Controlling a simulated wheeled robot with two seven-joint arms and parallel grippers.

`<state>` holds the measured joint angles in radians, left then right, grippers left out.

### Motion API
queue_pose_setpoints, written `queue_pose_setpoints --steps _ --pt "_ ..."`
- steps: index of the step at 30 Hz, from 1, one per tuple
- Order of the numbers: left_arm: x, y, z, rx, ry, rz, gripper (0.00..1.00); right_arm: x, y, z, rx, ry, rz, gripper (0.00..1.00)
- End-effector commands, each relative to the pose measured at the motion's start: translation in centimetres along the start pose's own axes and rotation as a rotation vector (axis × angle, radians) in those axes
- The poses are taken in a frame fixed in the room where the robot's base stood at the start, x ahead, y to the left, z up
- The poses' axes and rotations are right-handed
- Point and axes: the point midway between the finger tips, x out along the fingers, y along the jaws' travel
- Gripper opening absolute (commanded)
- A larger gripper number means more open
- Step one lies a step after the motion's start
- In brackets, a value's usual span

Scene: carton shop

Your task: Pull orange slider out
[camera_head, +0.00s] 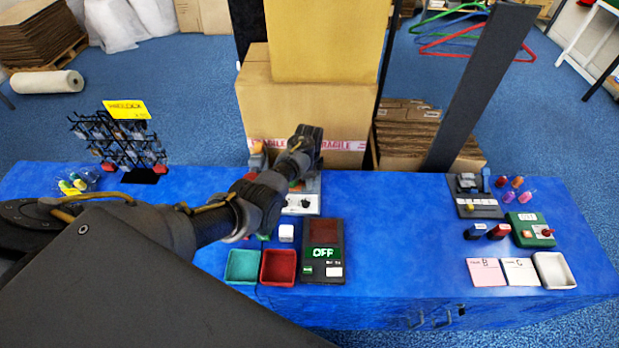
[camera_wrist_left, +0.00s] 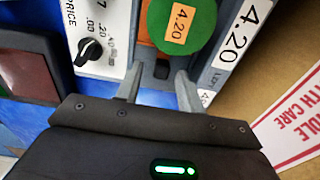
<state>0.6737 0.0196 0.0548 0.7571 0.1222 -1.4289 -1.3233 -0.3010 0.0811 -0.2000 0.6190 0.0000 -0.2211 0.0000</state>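My left gripper (camera_head: 302,160) is over the grey device with a white dial panel (camera_head: 298,204) at the table's back edge; its arm hides much of the device. In the left wrist view, the gripper (camera_wrist_left: 160,74) is open, its two grey fingers apart. An orange part (camera_wrist_left: 146,48), seemingly the slider, shows just beyond the fingertips, partly under a green disc (camera_wrist_left: 197,45) with an orange 4.20 label. I cannot tell whether the fingers touch it. The white panel (camera_wrist_left: 100,45) with a black knob lies left of the fingers. My right gripper is not in view.
A cardboard box (camera_head: 255,105) stands just behind the device. A dark box with an OFF display (camera_head: 322,225), a green tray (camera_head: 242,281) and a red tray (camera_head: 278,281) stand in front.

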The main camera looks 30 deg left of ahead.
Motion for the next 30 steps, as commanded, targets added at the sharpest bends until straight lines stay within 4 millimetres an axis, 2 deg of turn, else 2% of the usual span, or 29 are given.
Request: queue_pose_setpoints --steps 5,8,21,25,30 --pt "-0.3 0.0 0.1 -0.001 -0.001 -0.001 0.38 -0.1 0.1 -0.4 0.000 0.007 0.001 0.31" --pt "-1.4 -0.1 0.1 -0.002 0.000 -0.003 0.38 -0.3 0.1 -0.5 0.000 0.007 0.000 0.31" --pt "-9.2 -0.1 -0.1 0.000 0.000 -0.002 0.38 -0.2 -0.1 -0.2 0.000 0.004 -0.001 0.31" --pt "-10.3 -0.1 -0.1 0.001 0.000 -0.002 0.38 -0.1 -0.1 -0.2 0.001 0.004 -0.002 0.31" --pt "-10.8 0.0 -0.1 0.001 -0.001 0.001 0.38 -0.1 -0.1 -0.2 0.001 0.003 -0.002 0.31"
